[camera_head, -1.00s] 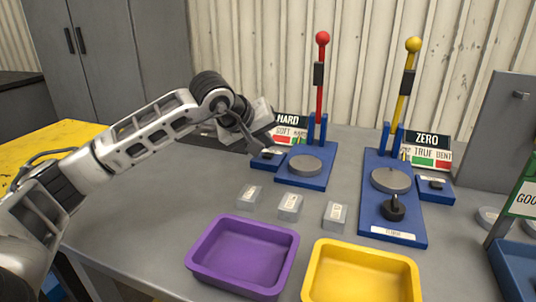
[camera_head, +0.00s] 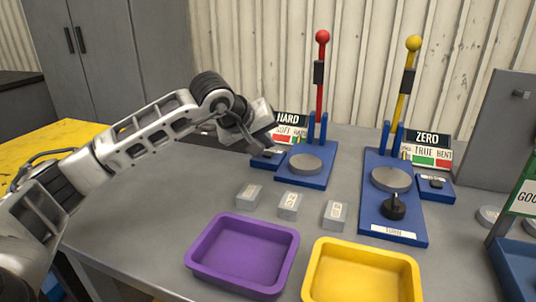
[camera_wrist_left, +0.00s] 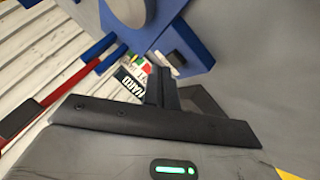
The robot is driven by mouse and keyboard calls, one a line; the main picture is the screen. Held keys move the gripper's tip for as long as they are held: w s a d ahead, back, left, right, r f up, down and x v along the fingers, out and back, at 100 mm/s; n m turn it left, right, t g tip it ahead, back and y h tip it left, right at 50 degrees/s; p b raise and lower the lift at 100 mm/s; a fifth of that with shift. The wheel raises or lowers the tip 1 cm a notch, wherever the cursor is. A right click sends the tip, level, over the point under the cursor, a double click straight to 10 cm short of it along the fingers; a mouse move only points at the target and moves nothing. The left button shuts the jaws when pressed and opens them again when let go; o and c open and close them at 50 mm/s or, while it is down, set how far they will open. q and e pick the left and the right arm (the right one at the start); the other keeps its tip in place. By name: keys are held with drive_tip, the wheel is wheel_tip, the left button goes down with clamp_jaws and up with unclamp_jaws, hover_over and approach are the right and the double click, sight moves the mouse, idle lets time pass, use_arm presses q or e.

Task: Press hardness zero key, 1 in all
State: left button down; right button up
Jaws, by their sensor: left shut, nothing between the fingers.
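The hardness press is the blue stand with a red lever (camera_head: 320,80) and a round grey plate (camera_head: 306,164), beside the HARD sign (camera_head: 290,119). Its small dark key (camera_head: 268,154) sits on a blue side pad left of the plate, partly hidden by my gripper; it also shows in the left wrist view (camera_wrist_left: 175,59). My left gripper (camera_head: 270,147) is shut and empty, its tips close above the key pad. Whether the tips touch the key I cannot tell. In the left wrist view the dark fingers (camera_wrist_left: 160,82) point toward the pad. My right gripper is out of view.
A second blue stand with a yellow lever (camera_head: 404,90) and ZERO sign (camera_head: 427,138) stands to the right, with its own key (camera_head: 437,183). Several small grey blocks (camera_head: 289,205), a purple tray (camera_head: 243,285) and a yellow tray (camera_head: 362,254) lie nearer. The table left of the blocks is clear.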

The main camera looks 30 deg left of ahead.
use_arm(q)
drive_tip(key=shift+f+b, duration=0.4)
drive_tip(key=shift+f, duration=0.3)
idle(0.5)
drive_tip(key=shift+r, duration=0.1)
drive_tip(key=shift+r+p, duration=0.65)
drive_tip(key=shift+r, duration=0.1)
wheel_tip(320, 180, up, 5)
drive_tip(key=p, duration=0.4)
idle(1.0)
